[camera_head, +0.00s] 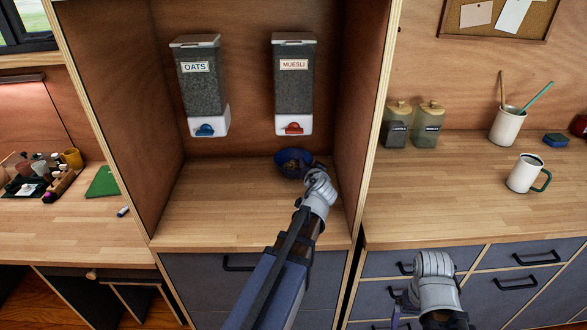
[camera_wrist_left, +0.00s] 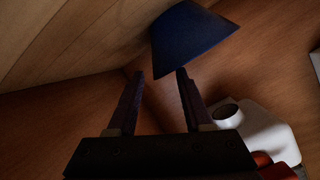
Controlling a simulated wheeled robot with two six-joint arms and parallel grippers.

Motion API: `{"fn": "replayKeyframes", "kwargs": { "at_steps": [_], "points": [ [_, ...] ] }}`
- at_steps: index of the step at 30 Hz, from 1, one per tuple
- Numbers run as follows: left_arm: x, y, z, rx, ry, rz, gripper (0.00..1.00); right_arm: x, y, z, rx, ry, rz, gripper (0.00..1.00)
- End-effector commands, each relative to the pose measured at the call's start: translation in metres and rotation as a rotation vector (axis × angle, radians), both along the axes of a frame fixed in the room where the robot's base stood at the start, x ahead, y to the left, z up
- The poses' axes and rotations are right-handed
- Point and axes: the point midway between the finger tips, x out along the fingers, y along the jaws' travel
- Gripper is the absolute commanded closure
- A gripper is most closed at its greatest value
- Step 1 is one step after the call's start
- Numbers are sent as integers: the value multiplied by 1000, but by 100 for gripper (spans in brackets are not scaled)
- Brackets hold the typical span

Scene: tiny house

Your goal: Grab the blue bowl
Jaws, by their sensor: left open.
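The blue bowl (camera_head: 284,160) stands on the cupboard's wooden counter, below and beside the muesli dispenser. Its inside looks brownish; I cannot tell what that is. My left gripper (camera_head: 318,186) is at the bowl's right front side in the head view and covers part of it; its fingers are hard to make out there. In the left wrist view the left gripper (camera_wrist_left: 159,75) is open with nothing between its fingers. The bowl (camera_wrist_left: 190,40) lies just beyond the fingertips, close to the right finger. My right gripper (camera_head: 436,268) hangs before the drawers; its fingers cannot be made out.
The oats dispenser (camera_head: 202,85) and the muesli dispenser (camera_head: 294,83) hang on the back wall. The cupboard's right side panel (camera_head: 366,110) is close to my left gripper. A white mug (camera_head: 522,175) and two jars stand on the right counter. The counter left of the bowl is clear.

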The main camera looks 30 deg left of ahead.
Motion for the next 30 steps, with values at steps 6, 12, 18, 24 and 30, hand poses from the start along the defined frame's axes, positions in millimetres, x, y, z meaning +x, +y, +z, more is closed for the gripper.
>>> {"fn": "replayKeyframes", "kwargs": {
  "at_steps": [6,12,18,24,30],
  "points": [
    [20,12,-12,0,-1,1,49,0,0,-12,0,0,0,5],
    [40,25,-20,0,1,1,49,0,0,-20,0,0,0,5],
    [39,26,-19,0,0,0,49,0,0,-19,0,0,0,5],
    [39,25,-19,0,0,0,68,0,0,-19,0,0,0,5],
    [39,25,-19,0,0,0,91,0,0,-19,0,0,0,5]
  ]
}}
